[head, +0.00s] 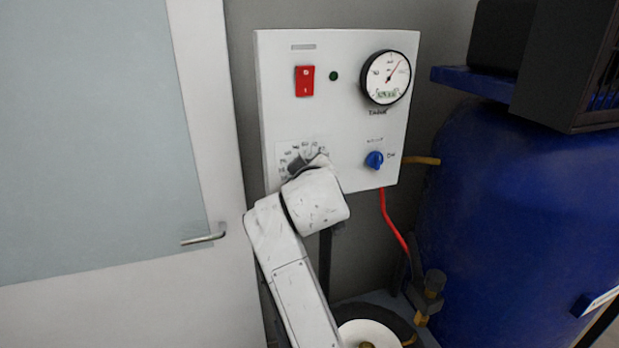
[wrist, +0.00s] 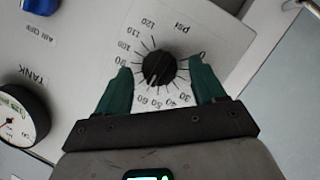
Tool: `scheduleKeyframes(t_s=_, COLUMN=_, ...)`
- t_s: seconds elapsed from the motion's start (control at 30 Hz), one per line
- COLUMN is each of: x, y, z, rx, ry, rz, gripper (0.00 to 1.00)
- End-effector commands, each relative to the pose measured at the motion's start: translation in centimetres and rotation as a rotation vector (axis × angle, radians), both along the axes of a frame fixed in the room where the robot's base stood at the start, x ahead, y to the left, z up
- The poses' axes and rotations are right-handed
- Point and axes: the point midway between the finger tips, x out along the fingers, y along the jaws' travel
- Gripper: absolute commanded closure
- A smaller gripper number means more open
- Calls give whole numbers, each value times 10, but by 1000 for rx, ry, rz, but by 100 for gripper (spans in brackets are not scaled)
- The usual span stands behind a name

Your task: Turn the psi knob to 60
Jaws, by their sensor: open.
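The psi knob (wrist: 158,67) is round and black, in the middle of a printed dial scale on the white panel. In the wrist view a pale mark on its lower edge points roughly towards the 50 and 60 labels; I cannot tell the exact reading. My gripper (wrist: 160,65) is open, with one green finger on each side of the knob and a visible gap at each side. The left finger covers part of the scale. In the head view the knob (head: 297,163) is partly hidden behind my wrist.
The panel (head: 345,120) also carries a red switch (head: 305,80), a small dark green light (head: 334,76), a round gauge (head: 386,77) and a blue knob (head: 374,159). A door with a handle (head: 204,236) is left; a blue tank (head: 510,220) is right.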

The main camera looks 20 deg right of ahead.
Motion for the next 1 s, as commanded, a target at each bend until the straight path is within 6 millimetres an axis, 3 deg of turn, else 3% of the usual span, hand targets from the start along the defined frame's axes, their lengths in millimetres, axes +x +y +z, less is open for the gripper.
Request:
scheduleKeyframes(t_s=0.5, x=-80, y=21, z=24, rx=0, ry=-1, rz=2, gripper=31)
scheduleKeyframes(t_s=0.7, x=-93, y=24, z=28, rx=0, ry=1, rz=0, gripper=31)
scheduleKeyframes(t_s=1.0, x=-94, y=24, z=29, rx=0, ry=2, rz=-1, gripper=31)
